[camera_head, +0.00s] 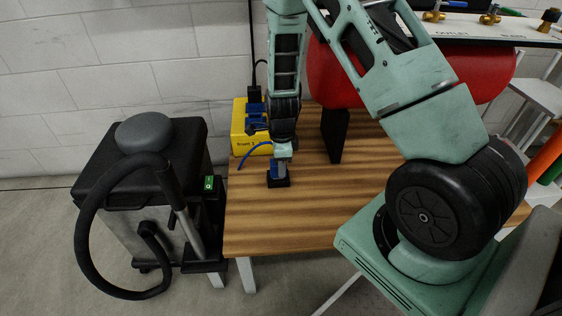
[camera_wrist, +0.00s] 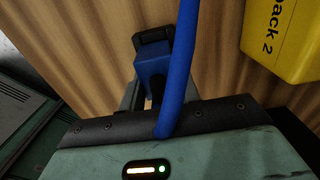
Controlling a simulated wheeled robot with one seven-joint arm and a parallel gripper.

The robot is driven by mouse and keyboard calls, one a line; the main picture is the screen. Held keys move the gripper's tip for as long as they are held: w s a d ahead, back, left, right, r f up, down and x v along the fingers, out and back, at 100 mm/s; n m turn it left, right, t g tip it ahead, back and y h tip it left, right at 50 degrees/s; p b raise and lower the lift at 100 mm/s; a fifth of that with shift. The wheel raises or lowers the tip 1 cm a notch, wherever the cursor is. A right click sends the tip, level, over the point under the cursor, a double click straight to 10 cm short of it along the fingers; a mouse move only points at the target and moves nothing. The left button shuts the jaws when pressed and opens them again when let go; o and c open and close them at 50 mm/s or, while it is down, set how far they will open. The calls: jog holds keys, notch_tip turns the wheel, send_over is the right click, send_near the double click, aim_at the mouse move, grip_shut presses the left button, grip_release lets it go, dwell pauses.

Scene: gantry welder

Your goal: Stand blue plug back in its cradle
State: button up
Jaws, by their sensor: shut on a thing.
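The blue plug (camera_head: 277,169) is between the fingers of my gripper (camera_head: 281,158), which is shut on it just above the wooden table. In the head view the plug stands in or directly over the small black cradle (camera_head: 279,182); I cannot tell whether it is fully seated. In the wrist view the blue plug (camera_wrist: 153,66) sits beyond the gripper body, with a black part of the cradle (camera_wrist: 152,36) showing past it. A blue cable (camera_wrist: 184,60) crosses in front of the plug. The gripper body hides the fingertips and part of the plug.
A yellow box (camera_head: 239,128) with blue sockets stands behind the gripper; its lettered corner (camera_wrist: 286,40) shows in the wrist view. A black upright plate (camera_head: 334,136) and a red cylinder (camera_head: 330,75) are to the right. A vacuum-like machine (camera_head: 140,165) stands left of the wooden table (camera_head: 260,225).

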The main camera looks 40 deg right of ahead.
jog(key=o, duration=1.1)
